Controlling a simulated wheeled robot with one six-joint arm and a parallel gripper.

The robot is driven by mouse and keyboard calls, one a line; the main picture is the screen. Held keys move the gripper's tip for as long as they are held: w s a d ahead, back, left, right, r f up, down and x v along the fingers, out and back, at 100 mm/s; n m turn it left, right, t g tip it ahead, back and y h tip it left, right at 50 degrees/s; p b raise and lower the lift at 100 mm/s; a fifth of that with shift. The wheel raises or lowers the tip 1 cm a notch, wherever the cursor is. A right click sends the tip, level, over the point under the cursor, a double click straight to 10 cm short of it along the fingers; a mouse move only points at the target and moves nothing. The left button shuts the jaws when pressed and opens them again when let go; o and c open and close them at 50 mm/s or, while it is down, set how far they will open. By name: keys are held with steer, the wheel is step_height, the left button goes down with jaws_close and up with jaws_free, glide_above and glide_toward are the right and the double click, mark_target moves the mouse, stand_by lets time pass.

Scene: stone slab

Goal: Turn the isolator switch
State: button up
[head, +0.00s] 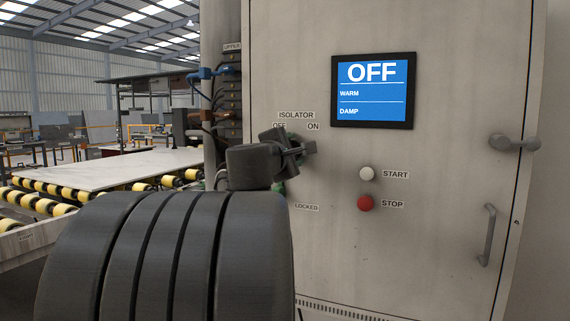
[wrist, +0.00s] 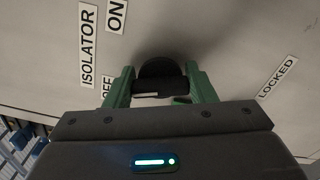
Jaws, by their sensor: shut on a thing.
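The isolator switch (wrist: 158,69) is a dark, rounded knob with a bar-like grip on the pale cabinet front. In the wrist view its grip lies between the green fingers of my gripper (wrist: 160,90), which is shut on it. In the head view my gripper (head: 291,150) is at the switch, below the ISOLATOR label (head: 296,115), and mostly hides it. The OFF label (head: 279,126) is partly covered by my gripper, and the ON label (head: 313,126) is clear. The exact angle of the switch is hard to tell.
The cabinet screen (head: 372,89) reads OFF, WARM, DAMP. A white START button (head: 366,173) and red STOP button (head: 365,203) sit right of the switch. A LOCKED label (head: 306,207) is below it. A stone slab (head: 110,168) lies on rollers at left.

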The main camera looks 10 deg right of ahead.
steer(key=m+b, duration=0.3)
steer(key=f+m+b, duration=0.1)
steer(key=m+b, duration=0.2)
steer(key=b, duration=0.1)
steer(key=shift+m, duration=0.3)
steer(key=m+b, duration=0.3)
steer(key=shift+r+m+b, duration=0.1)
steer(key=shift+m+b, duration=1.05)
steer(key=shift+m, duration=0.05)
steer(key=o, duration=1)
steer(key=shift+r, duration=0.1)
steer(key=v, duration=1.4)
steer(key=shift+b, duration=0.4)
